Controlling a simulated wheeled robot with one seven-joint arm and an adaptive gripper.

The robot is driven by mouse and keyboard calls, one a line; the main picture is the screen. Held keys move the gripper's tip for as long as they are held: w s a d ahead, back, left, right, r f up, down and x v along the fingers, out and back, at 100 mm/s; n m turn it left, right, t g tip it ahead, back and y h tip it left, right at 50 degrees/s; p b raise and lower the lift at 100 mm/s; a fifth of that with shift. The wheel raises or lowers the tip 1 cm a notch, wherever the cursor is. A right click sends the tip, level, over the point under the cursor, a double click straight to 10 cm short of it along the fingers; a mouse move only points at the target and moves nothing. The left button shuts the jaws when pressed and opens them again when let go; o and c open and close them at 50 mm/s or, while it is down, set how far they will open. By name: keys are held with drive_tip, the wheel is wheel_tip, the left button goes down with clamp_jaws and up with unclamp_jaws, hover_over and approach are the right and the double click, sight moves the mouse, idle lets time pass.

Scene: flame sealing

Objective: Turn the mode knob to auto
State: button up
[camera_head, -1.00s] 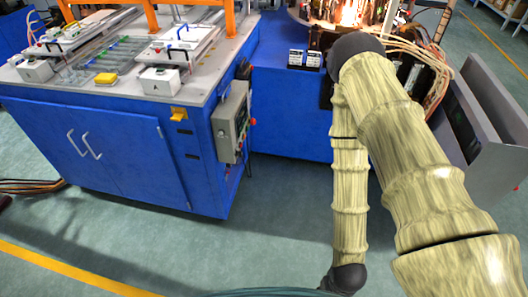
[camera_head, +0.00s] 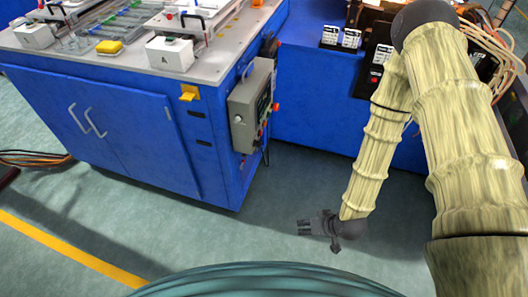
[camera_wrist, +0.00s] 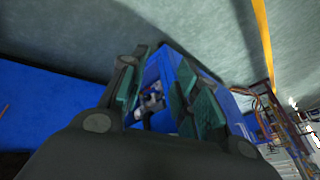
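A grey control box (camera_head: 250,106) hangs on the right end of the blue cabinet in the head view. Small knobs and buttons (camera_head: 263,126) sit on its right-facing panel, seen at a steep angle. I cannot tell which is the mode knob or where it points. My gripper (camera_head: 306,226) is low above the floor, to the lower right of the box and well apart from it, with its fingers toward the left. In the wrist view its two green-padded fingers (camera_wrist: 160,95) stand apart with nothing held between them. Part of a blue machine shows beyond them.
A second blue unit (camera_head: 310,100) with black-and-white modules stands behind. The green floor (camera_head: 240,235) around my gripper is clear.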

drive_tip(key=w+a+f+n+t+y+b, duration=0.1)
drive_tip(key=w+a+n+t+y+b, duration=0.15)
drive_tip(key=w+b, duration=0.45)
drive_tip(key=w+a+n+t+y+b, duration=0.1)
drive_tip(key=w+a+y+b, duration=0.25)
drive_tip(key=w, duration=0.75)
drive_tip(key=n+g+y+b, duration=0.2)
drive_tip(key=n+y+b, duration=0.6)
drive_tip(key=b, duration=0.7)
approach(258, 144)
drive_tip(key=w+a+r+n+h+b, duration=0.1)
drive_tip(key=w+a+b, duration=0.1)
drive_tip(key=a, duration=0.5)
drive_tip(key=shift+w+r, duration=0.3)
drive_tip(key=shift+w, duration=0.1)
clamp_jaws()
